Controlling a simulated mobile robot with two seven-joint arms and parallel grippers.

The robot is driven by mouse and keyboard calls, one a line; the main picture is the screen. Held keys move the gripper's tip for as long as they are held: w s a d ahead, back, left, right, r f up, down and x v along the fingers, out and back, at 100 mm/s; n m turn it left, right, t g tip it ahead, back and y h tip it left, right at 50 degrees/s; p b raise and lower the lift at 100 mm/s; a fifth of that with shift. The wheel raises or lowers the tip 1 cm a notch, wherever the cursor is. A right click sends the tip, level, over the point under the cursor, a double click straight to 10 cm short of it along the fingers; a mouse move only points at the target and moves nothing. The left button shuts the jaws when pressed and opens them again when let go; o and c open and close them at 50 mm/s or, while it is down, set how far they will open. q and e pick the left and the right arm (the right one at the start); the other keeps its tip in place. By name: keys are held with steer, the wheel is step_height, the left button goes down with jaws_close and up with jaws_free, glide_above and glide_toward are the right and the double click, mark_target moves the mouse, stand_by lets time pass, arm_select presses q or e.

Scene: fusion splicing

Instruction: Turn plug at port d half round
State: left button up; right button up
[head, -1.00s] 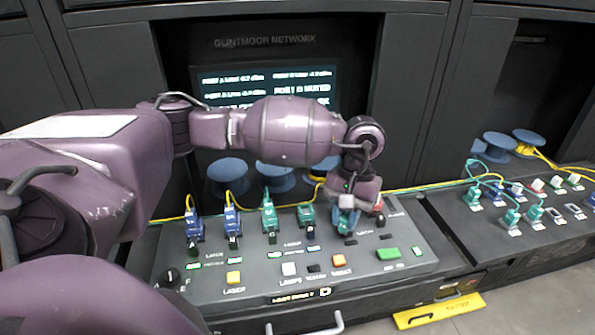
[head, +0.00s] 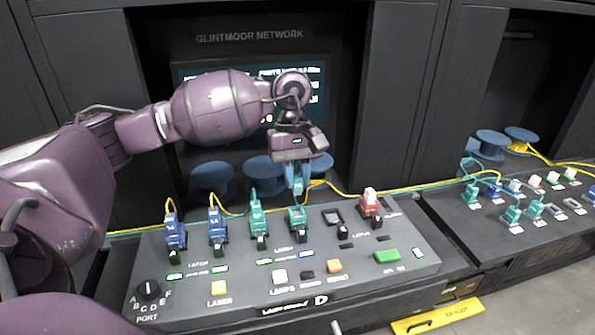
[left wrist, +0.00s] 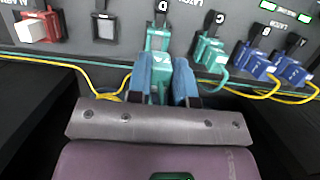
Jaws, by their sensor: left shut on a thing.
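The green plug at port D (head: 296,217) stands on the sloped panel, fourth from the left. My left gripper (head: 297,184) comes down on it from above and behind. In the left wrist view the blue fingers (left wrist: 160,80) are on both sides of the green plug (left wrist: 158,66), shut on it. The plug appears seated in its port, by the black latch (left wrist: 161,20) near the letter D. The fingers hide part of the plug's rear and its cable. My right gripper is not in view.
Close left of port D stand a green plug (head: 258,221) at port C and blue plugs at B (head: 217,227) and A (head: 175,232). To the right are an empty port (head: 333,217) and a red plug with a white top (head: 370,203). Yellow and green fibres run behind.

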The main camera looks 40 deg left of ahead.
mark_target(297, 194)
arm_select(q)
steer(key=shift+f+b, duration=0.5)
steer(key=shift+f, duration=1.9)
steer(key=shift+b, duration=0.5)
stand_by(0.4)
steer(key=shift+f+b, duration=0.3)
steer(key=shift+f, duration=0.25)
stand_by(0.3)
steer(key=o, duration=0.9)
